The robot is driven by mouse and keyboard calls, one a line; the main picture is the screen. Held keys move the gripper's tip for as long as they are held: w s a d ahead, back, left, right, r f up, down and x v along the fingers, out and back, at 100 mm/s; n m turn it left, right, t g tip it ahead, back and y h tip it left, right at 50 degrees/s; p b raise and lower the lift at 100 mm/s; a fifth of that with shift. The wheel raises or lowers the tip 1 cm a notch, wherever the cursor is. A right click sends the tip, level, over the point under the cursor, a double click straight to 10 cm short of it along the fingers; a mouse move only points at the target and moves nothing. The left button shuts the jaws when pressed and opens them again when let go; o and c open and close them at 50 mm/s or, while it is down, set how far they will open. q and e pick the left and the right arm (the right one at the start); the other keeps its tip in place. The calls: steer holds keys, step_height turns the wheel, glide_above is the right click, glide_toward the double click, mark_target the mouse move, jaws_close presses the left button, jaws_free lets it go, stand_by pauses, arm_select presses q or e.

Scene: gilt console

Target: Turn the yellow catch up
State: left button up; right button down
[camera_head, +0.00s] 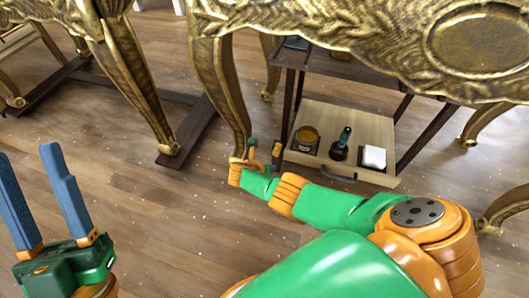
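I cannot make out a yellow catch for certain. A small orange piece shows by the far end of my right arm, beside the foot of a gilt console leg (222,90); whether it is a catch or part of my gripper I cannot tell. My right gripper (258,155) is small and partly hidden there, and its fingers are not clear. My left gripper (27,151), with two blue fingers, is open and empty at the lower left, well away from the console.
The gilt console (300,20) spans the top. Beneath it a dark-framed stand holds a light wooden drawer or tray (355,120) with an amber jar (306,139), a dark bottle (341,145) and a white block (374,157). A dark handle (340,178) is on its front.

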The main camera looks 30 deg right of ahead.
arm_select(q)
steer(key=w+f+n+g+y+p, duration=0.1)
steer(key=w+f+g+y, duration=0.2)
steer(key=f, duration=0.6)
steer(key=w+a+f+g+y+p, duration=0.1)
steer(key=w+f+g+y, duration=0.1)
steer(key=f+g, duration=0.5)
step_height(320, 180, down, 2)
steer(key=shift+w+n+g+y+p, duration=0.35)
steer(key=shift+w+n+g+y, duration=0.05)
steer(key=shift+w, duration=0.25)
arm_select(e)
steer(key=v, duration=0.4)
steer(key=shift+a+f, duration=0.1)
steer(key=shift+f, duration=0.05)
arm_select(q)
steer(key=shift+a, duration=0.1)
